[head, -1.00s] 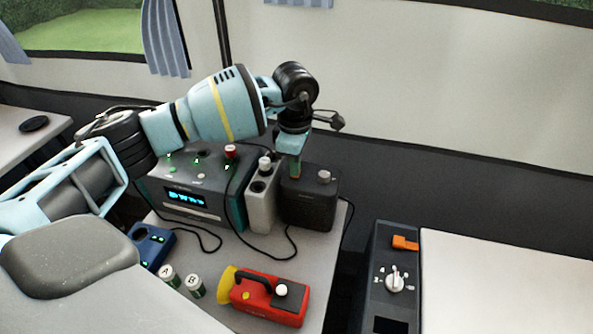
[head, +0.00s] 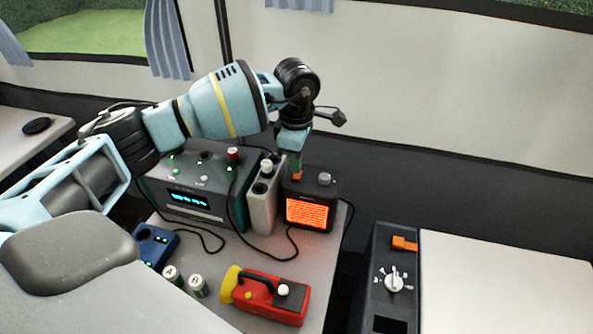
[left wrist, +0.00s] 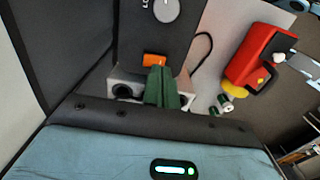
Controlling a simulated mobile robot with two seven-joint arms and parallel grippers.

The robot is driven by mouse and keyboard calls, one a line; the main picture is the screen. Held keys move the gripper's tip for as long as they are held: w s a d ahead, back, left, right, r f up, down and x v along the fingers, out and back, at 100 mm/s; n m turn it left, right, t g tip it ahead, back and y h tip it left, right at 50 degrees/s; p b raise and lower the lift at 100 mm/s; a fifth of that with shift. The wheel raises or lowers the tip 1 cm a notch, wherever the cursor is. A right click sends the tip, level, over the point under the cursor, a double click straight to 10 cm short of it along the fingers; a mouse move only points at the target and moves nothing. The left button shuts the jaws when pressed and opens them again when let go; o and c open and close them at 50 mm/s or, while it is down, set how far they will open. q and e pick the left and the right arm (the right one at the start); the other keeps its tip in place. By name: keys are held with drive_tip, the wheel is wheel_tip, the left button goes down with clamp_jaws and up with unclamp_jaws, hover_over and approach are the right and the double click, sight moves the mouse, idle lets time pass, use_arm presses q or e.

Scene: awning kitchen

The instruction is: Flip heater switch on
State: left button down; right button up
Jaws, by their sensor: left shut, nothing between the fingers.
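The heater (head: 324,190) is a small dark box at the back right of the small table, and its front grille (head: 308,214) glows orange. Its orange switch (head: 298,177) is on the top. In the left wrist view the switch (left wrist: 154,60) shows just beyond my fingertips, beside the round knob (left wrist: 165,10). My left gripper (head: 297,171) points down over the heater top, shut and empty, with its tips at the switch. The shut green fingers (left wrist: 158,70) partly cover the switch, so I cannot tell whether they touch it. My right gripper is out of view.
A grey power box with a blue display (head: 190,199) and a tall light-grey unit (head: 262,205) stand left of the heater. A red and yellow torch (head: 268,295), two batteries (head: 198,285) and a blue charger (head: 155,243) are in front. Cables cross the table.

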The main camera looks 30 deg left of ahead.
sight(297, 177)
use_arm(q)
drive_tip(key=shift+r+p, duration=1)
drive_tip(key=shift+r, duration=1.45)
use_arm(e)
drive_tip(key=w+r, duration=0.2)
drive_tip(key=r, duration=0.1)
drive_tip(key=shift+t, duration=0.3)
use_arm(q)
drive_tip(key=shift+f, duration=0.1)
